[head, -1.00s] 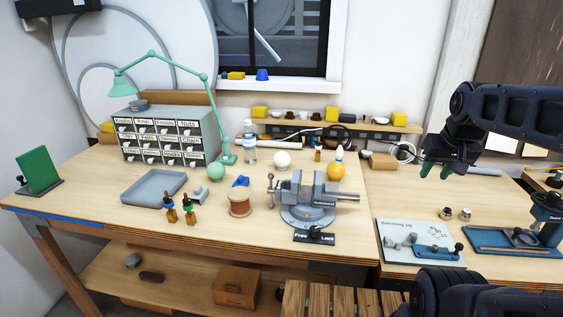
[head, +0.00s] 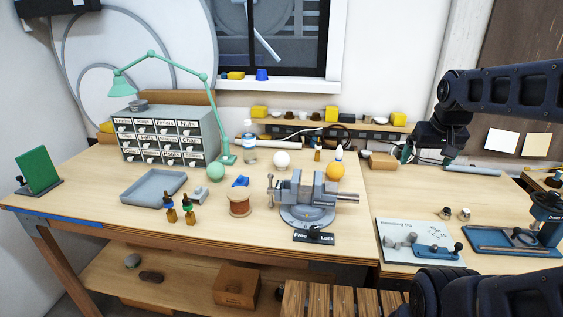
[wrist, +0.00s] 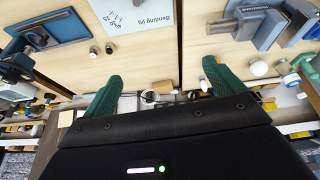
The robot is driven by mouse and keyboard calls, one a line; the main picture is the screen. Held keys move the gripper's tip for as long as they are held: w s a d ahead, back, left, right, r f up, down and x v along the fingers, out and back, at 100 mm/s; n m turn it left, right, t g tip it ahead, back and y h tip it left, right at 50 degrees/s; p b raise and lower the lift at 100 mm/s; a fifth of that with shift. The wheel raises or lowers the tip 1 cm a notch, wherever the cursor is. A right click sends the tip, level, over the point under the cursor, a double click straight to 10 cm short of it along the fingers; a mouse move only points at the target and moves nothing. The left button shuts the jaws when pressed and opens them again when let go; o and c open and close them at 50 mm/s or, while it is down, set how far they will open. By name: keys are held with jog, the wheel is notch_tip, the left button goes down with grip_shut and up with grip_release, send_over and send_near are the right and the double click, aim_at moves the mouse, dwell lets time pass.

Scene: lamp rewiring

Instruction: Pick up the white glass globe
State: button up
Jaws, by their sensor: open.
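The white glass globe (head: 282,159) sits on the workbench behind the vise, between the green globe (head: 216,172) and the amber globe (head: 335,171). My gripper (head: 426,157) is open and empty, well to the right of the white globe and above the back right of the bench. Its two green fingers are spread apart in the wrist view (wrist: 160,76). A small round white thing (wrist: 258,68) shows to the right there, apparently the white globe.
A grey vise (head: 308,195) stands in front of the white and amber globes. A back shelf (head: 350,125) with yellow blocks runs behind. A bending jig board (head: 400,255) lies at the front right.

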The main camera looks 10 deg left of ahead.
jog(key=w+a+r+n, duration=0.15)
jog(key=w+a, duration=0.45)
jog(key=w, duration=0.6)
jog(key=n+y, duration=0.1)
jog(key=n, duration=0.6)
send_over(281, 158)
jog(key=s, duration=0.2)
notch_tip(281, 158, down, 18)
jog(key=shift+t, duration=0.3)
jog(key=shift+d+x, duration=0.1)
jog(key=shift+x, duration=2.55)
jog(key=shift+d+x, duration=0.15)
jog(key=shift+x, duration=2.45)
jog(key=shift+w+r, duration=0.1)
jog(key=shift+w, duration=0.1)
jog(key=c, duration=1)
jog(key=shift+c, duration=0.2)
